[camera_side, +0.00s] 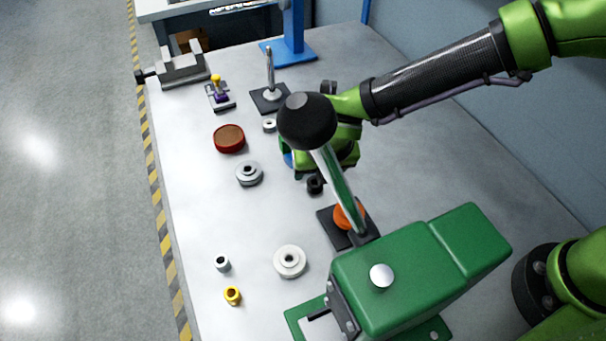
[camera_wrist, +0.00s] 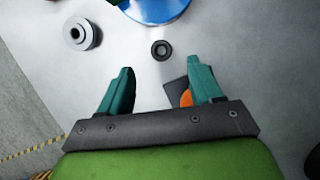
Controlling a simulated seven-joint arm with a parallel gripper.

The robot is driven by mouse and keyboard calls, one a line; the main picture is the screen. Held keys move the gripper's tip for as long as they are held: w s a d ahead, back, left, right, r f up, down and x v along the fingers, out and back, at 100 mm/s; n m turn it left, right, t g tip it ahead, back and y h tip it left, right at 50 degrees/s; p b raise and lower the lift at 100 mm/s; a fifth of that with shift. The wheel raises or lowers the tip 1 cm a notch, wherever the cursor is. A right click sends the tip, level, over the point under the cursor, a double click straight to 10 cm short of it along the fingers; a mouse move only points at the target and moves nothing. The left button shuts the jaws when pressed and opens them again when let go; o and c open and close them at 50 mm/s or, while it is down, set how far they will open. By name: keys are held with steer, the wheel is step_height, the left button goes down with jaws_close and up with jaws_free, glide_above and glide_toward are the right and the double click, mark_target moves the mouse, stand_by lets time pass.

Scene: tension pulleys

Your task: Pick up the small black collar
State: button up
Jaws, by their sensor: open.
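The small black collar (camera_side: 315,185) stands on the table just below my gripper (camera_side: 308,168) in the side view. In the wrist view the collar (camera_wrist: 161,50) is a dark ring with a hole, on the bare table beyond the fingertips and roughly centred between them. My gripper (camera_wrist: 162,85) is open, with two teal fingers spread and nothing between them. In the side view a black-knobbed lever hides part of my gripper.
A blue round part (camera_wrist: 155,8) lies beyond the collar. A grey pulley (camera_side: 249,173) is to the left. An orange part (camera_side: 348,215) sits on a dark base near the collar. The green press (camera_side: 420,265) with its lever (camera_side: 338,185) stands in front. Left of the white pulley (camera_side: 290,262) are smaller collars.

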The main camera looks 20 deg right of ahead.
mark_target(314, 182)
steer(key=x, duration=0.7)
steer(key=shift+f, duration=0.2)
steer(key=shift+c, duration=0.3)
steer(key=c, duration=1.1)
steer(key=shift+o, duration=0.2)
steer(key=shift+r, duration=0.1)
